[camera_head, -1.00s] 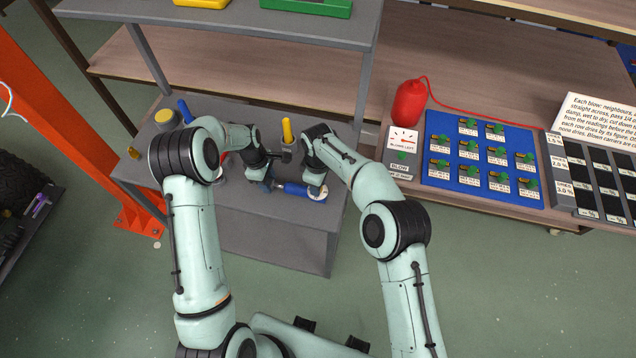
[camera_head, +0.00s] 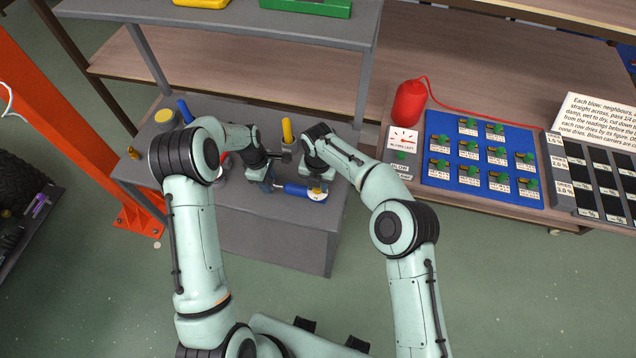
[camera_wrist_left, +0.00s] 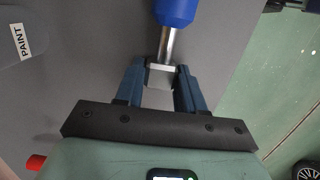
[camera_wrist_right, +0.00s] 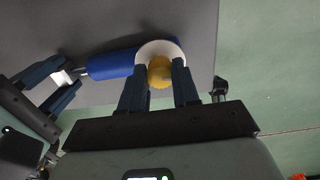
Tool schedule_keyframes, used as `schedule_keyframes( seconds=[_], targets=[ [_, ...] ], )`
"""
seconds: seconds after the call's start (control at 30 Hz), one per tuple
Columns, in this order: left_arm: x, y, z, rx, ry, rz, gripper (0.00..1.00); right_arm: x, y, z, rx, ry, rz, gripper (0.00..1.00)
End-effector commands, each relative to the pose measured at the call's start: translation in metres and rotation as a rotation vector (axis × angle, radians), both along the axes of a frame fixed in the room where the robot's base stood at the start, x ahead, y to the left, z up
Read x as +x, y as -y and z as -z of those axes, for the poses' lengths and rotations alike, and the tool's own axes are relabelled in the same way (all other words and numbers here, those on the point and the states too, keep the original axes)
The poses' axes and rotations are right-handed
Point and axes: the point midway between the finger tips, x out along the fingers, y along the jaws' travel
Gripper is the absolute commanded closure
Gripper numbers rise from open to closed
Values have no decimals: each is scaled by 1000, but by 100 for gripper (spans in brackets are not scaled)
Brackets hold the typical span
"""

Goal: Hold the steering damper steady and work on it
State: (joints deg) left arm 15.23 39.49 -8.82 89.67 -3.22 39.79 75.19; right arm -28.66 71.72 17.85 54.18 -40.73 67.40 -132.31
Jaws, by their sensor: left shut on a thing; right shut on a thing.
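The steering damper (camera_head: 297,189) has a blue cylinder, a bright rod and a white ring at its right end, and lies over the grey bench near its front edge. My left gripper (camera_head: 268,184) is shut on the silver block (camera_wrist_left: 160,77) at the rod's end; the rod (camera_wrist_left: 167,43) runs from it into the blue body (camera_wrist_left: 176,10). My right gripper (camera_wrist_right: 158,76) is shut on a round yellow knob (camera_wrist_right: 160,71) at the white ring (camera_wrist_right: 146,48). The fingers partly hide the knob. The left gripper (camera_wrist_right: 60,82) also shows in the right wrist view.
The grey bench (camera_head: 285,235) holds a yellow-handled tool (camera_head: 287,131), a blue handle (camera_head: 185,111) and a yellow-topped pot (camera_head: 165,118). A shelf (camera_head: 230,27) overhangs the back.

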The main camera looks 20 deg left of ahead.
Motion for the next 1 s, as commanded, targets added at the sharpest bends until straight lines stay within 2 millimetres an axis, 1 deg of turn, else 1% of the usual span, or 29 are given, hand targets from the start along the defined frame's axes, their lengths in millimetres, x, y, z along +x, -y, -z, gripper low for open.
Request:
schedule_keyframes(
  seconds=[0.17,0.23,0.3,0.37,0.4,0.47,0.8,0.87,0.97,1.0],
  targets=[
    [1,-1,-1,1,3,-2,100,0,1,0,-3,-1,-3,84],
    [1,-1,-1,1,3,-2,100,0,1,1,-3,0,-76,84],
    [1,-1,-1,1,4,-3,100,0,1,1,-4,0,-185,84],
    [1,-1,-1,1,4,-3,100,0,1,1,-3,0,-244,84],
    [1,-1,-1,1,4,-3,100,0,1,1,-4,0,-244,60],
    [1,-1,-1,1,4,-3,100,0,1,1,-4,0,-241,40],
    [1,0,-1,0,3,-1,100,0,0,-2,-2,2,-238,40],
    [1,0,-1,0,3,-1,100,1,0,-7,-1,3,-238,40],
    [1,0,-1,0,3,-1,100,1,0,-22,-1,5,-238,40],
    [1,0,-1,0,3,-1,100,1,0,-30,0,5,-238,40]
  ],
)
